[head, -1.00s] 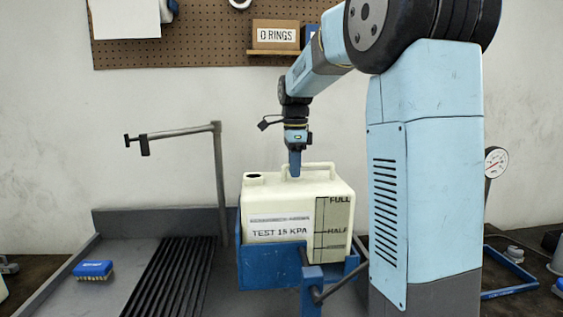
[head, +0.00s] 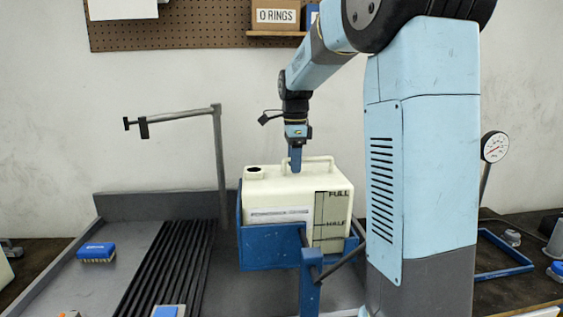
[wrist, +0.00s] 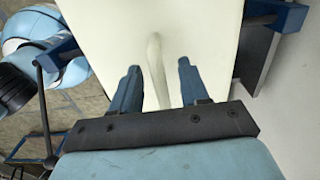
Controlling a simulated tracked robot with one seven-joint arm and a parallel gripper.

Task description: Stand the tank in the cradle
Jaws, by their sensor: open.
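The cream tank (head: 282,190) stands upright in the blue cradle (head: 268,249). The cradle's front wall covers its lower part, and a FULL/HALF scale shows on its right. My gripper (head: 295,166) points down at the handle on top of the tank. In the wrist view my gripper (wrist: 157,66) is open, with one blue finger on each side of the tank's handle (wrist: 156,70) and gaps between. The tank's base and how it sits on the cradle floor are hidden.
A bent grey pipe stand (head: 219,160) rises left of the cradle. A black ribbed grate (head: 165,270) and a blue brush (head: 97,252) lie on the tray at left. A gauge (head: 494,147) and a blue frame (head: 510,262) are at right.

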